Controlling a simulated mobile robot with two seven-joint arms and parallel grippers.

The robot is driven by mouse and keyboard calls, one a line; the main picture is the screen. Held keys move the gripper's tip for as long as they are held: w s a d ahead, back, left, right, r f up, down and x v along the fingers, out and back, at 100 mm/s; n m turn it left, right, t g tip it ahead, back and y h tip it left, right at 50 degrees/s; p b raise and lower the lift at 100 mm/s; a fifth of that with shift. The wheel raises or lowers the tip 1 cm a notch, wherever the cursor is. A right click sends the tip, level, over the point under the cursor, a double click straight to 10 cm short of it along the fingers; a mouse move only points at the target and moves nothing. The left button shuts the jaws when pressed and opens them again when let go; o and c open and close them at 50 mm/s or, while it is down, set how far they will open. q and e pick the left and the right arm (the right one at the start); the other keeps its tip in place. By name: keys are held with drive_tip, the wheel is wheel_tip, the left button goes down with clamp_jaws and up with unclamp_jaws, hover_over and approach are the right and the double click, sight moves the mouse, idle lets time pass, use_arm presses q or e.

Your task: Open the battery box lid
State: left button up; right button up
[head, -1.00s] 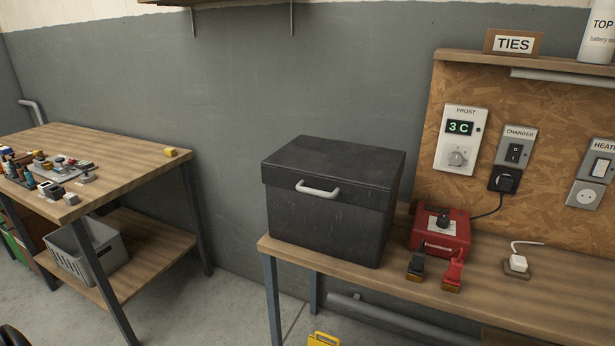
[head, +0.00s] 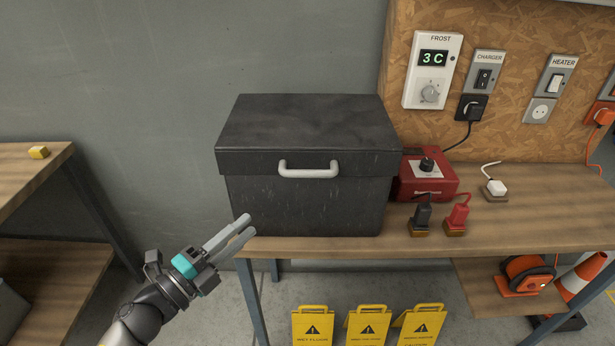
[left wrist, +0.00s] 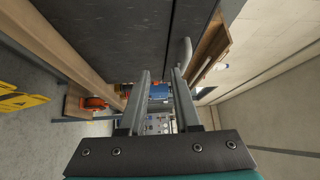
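The battery box (head: 300,207) is a dark grey box standing on the wooden bench. Its lid (head: 308,122) is down, with a pale bar handle (head: 309,170) on the front edge. In the left wrist view, the box's dark side (left wrist: 110,35) fills the top and the handle (left wrist: 187,50) shows just past the fingers. My left gripper (head: 247,227) is in front of the box, below and left of the handle. Its two fingers are parted, with nothing between them, and it appears apart from the handle. My right gripper is not in view.
A red charger (head: 428,178) sits right of the box, with a black clamp (head: 422,214) and a red clamp (head: 457,214) in front. Yellow floor signs (head: 367,327) stand below the bench. Another table (head: 40,172) is at left, with a clear floor gap between.

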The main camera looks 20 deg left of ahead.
sight(309, 173)
use_arm(q)
wheel_tip(309, 173, up, 5)
drive_tip(key=s+d+m+h, duration=0.1)
drive_tip(key=d+m+h, duration=0.1)
drive_tip(key=m, duration=0.2)
drive_tip(key=x, duration=0.5)
drive_tip(key=p+x, duration=0.1)
drive_tip(key=x, duration=0.4)
drive_tip(key=p+x, duration=0.1)
drive_tip(key=x, duration=0.4)
drive_tip(key=shift+d+f, duration=0.25)
drive_tip(key=shift+f, duration=0.05)
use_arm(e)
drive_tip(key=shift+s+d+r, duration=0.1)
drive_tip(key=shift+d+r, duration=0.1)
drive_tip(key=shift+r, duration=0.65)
use_arm(q)
clamp_jaws()
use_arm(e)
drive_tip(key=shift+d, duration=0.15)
